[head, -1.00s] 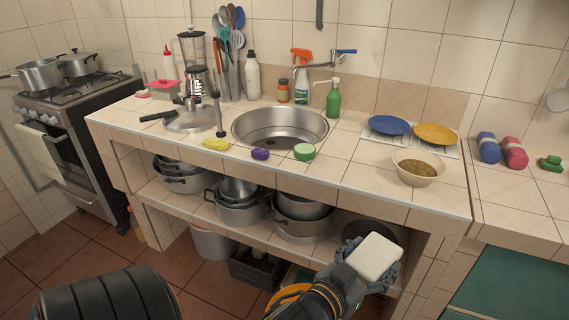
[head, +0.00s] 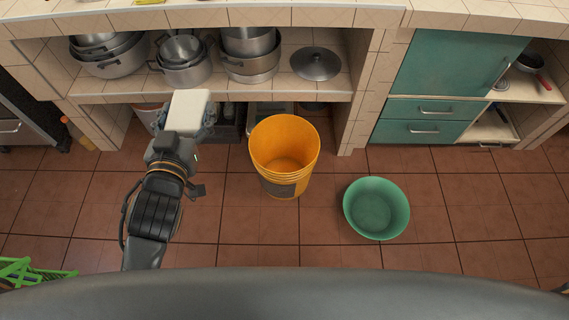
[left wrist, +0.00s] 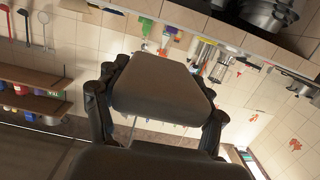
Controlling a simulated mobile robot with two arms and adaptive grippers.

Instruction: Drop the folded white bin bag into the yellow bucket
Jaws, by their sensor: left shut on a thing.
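The folded white bin bag (head: 188,104) is a pale block held up in front of the lower shelf in the head view. My left gripper (head: 186,122) is shut on it. In the left wrist view the bag (left wrist: 160,90) looks dark and sits between the two fingers. The yellow bucket (head: 284,145) stands upright on the floor, to the right of the bag in the head view. Its open top faces me and its visible inside looks empty. My right gripper is not in view.
A green basin (head: 376,208) stands on the floor right of the bucket. Pots (head: 182,62) and a lid (head: 315,64) sit on the shelf above. Teal drawers (head: 427,120) are at the right, a green crate (head: 36,272) at the lower left. Floor in front of the bucket is clear.

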